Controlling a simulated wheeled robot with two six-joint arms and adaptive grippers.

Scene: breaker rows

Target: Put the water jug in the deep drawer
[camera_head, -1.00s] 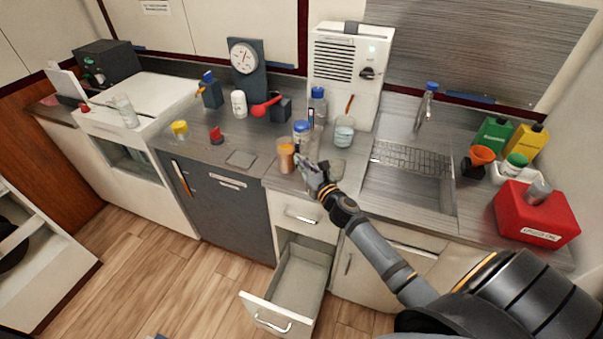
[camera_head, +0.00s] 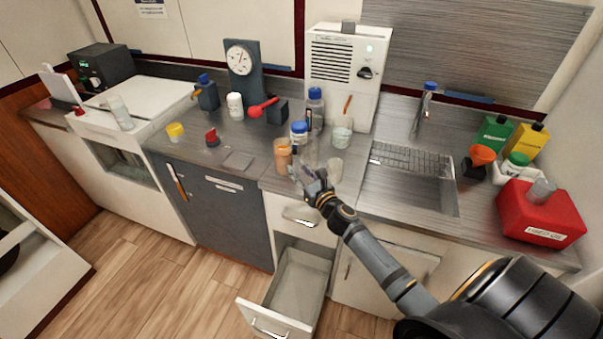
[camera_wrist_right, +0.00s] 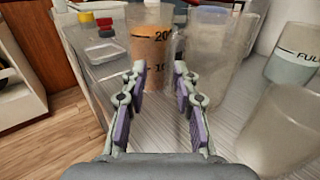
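A clear container with a blue lid (camera_head: 299,130) stands on the counter's front part; it looks like the water jug, but a second blue-capped clear bottle (camera_head: 316,97) stands behind it. The container also shows in the right wrist view (camera_wrist_right: 205,48), just beyond my right fingers. My right gripper (camera_head: 298,172) is low over the counter's front edge, in front of the container. In the wrist view its fingers (camera_wrist_right: 162,88) are apart with nothing between them. The deep drawer (camera_head: 268,317) is pulled out below the counter and looks empty. My left gripper is out of view.
An orange-filled cup (camera_head: 283,157) stands close left of the container. An empty clear cup (camera_head: 334,171) and a beaker (camera_head: 342,135) stand to its right. The sink (camera_head: 405,192) is further right. A shut drawer (camera_head: 300,214) sits above the open one.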

